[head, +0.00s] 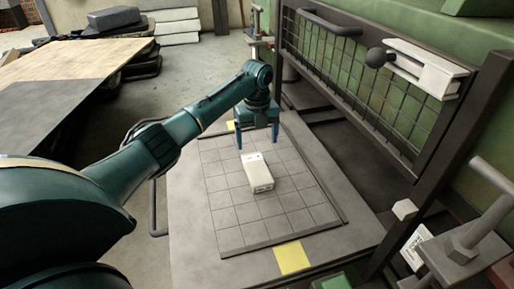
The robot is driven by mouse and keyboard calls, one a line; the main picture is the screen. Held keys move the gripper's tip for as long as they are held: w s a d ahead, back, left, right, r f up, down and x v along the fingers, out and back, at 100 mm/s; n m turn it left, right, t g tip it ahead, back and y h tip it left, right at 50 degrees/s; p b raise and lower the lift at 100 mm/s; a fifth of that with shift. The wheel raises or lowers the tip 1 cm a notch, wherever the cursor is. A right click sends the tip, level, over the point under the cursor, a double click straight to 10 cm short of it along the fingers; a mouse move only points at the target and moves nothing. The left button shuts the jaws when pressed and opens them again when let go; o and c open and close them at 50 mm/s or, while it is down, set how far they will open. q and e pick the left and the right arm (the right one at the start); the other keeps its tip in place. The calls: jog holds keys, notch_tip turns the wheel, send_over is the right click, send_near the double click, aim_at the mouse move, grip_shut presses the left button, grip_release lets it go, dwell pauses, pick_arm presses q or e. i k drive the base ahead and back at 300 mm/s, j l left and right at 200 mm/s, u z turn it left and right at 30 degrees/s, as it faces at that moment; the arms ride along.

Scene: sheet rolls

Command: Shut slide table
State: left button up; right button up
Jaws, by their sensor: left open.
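The slide table is a grey plate with a tiled grid (235,215) in the middle of the head view, with a yellow patch at its near edge and another at its far edge. A small white box (262,182) lies on the grid. My left gripper (257,143) is open, with its blue fingers pointing down over the far part of the grid, just behind the box. I cannot tell whether the fingers touch the plate. My right gripper is not in view.
A dark frame with a wire mesh guard (365,85) stands along the right, with a dark handle (330,22) and a white latch block (428,68). A wooden-topped pallet (75,65) lies at the left. A grey metal fitting (465,240) is at the near right.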

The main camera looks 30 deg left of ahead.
aim_at(223, 235)
jog(key=k, duration=1.5)
